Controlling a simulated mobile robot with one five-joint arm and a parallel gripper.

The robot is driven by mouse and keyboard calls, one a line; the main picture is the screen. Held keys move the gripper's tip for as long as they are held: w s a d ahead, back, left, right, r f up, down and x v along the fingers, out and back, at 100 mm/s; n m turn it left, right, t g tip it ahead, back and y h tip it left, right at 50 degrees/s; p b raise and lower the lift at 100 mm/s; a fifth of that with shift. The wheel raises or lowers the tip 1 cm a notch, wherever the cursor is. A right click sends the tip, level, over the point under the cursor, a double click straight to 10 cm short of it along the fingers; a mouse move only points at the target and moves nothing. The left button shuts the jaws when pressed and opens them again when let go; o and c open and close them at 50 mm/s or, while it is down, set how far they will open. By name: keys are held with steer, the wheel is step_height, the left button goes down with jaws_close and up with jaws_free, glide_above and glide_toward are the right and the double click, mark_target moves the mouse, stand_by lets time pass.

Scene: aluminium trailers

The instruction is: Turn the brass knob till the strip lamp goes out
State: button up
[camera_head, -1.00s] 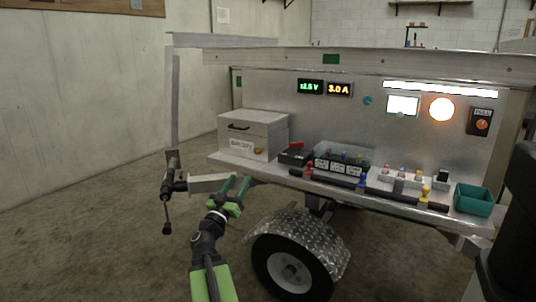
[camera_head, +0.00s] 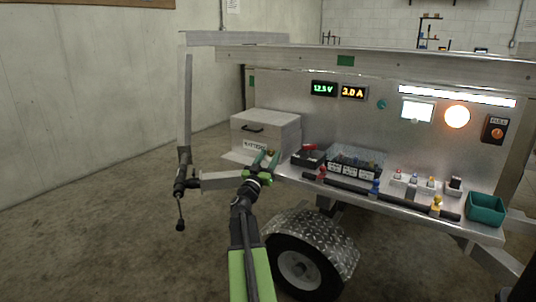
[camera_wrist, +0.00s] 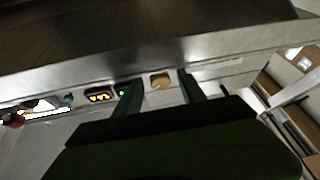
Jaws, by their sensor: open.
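The strip lamp (camera_head: 455,96) is lit bright white along the top right of the metal panel.
A round orange lamp (camera_head: 457,117) and a white square lamp (camera_head: 417,109) also glow. The shelf holds a black tray (camera_head: 354,162), small coloured parts and a teal bin (camera_head: 486,209). The trailer wheel (camera_head: 300,270) is below. Open floor lies left.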

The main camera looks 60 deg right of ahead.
jaws_close()
steer(key=shift+w+f+m+g+b, duration=0.2)
steer(key=shift+m+g+b, duration=0.15)
steer(key=shift+m, duration=0.55)
steer(key=shift+w+r+m+g, duration=0.1)
steer(key=shift+m+g, duration=0.75)
steer(key=shift+m, duration=0.25)
steer(key=m+g, duration=0.2)
steer(key=m, duration=0.1)
steer(key=shift+m, duration=0.3)
jaws_free()
